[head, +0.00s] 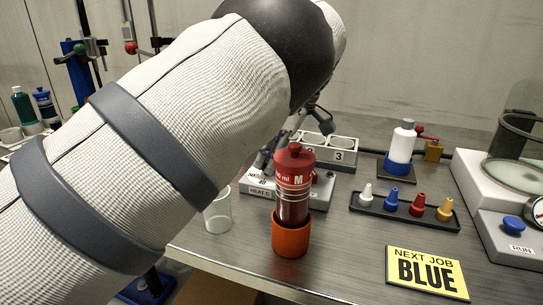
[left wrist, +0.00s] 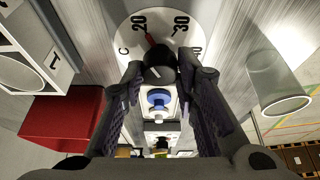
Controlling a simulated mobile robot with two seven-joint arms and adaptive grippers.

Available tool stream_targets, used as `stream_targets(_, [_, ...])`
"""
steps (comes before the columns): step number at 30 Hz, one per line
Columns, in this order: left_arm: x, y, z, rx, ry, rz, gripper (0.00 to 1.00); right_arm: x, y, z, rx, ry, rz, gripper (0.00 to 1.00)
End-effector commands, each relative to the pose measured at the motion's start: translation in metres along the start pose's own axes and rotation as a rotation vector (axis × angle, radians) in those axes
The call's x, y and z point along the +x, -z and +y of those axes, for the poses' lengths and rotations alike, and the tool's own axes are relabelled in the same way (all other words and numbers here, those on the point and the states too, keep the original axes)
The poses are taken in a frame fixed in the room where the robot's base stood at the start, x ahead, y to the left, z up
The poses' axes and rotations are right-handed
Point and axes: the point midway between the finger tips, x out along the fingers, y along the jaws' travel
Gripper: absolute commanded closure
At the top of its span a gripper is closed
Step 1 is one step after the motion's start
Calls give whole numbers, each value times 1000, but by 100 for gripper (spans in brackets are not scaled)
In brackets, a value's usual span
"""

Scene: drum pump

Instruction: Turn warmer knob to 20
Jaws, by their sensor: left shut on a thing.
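The warmer (head: 258,190), labelled HEAT C, sits near the table's front edge, partly behind my left arm and a red-capped bottle. In the left wrist view its white dial (left wrist: 162,22) shows 20 and 30. My left gripper (left wrist: 167,78) is shut on the knob, with a finger on each side. In the head view the left gripper (head: 268,152) is over the warmer, mostly hidden by my arm. My right gripper is in neither view.
The red-capped bottle (head: 293,190) stands in an orange holder (head: 291,236) close to the warmer. A clear cup (head: 218,213) stands left of it. A numbered block (head: 340,155) is behind. A tray of coloured nozzles (head: 405,210) and a NEXT JOB BLUE sign (head: 427,272) lie right.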

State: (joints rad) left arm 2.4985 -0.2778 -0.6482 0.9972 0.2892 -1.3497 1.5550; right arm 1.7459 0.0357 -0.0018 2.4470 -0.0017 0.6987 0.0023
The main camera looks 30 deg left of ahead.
Motion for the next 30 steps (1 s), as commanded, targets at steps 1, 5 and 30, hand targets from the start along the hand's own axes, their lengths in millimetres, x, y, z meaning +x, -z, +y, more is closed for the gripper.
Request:
stream_targets(1, [2,-1,-1,0,4,-2,100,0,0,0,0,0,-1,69])
stream_targets(5, [2,-1,-1,1,4,-2,100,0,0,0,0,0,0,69])
stream_targets(30, [-96,-2,2,6,1,-4,53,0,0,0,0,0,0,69])
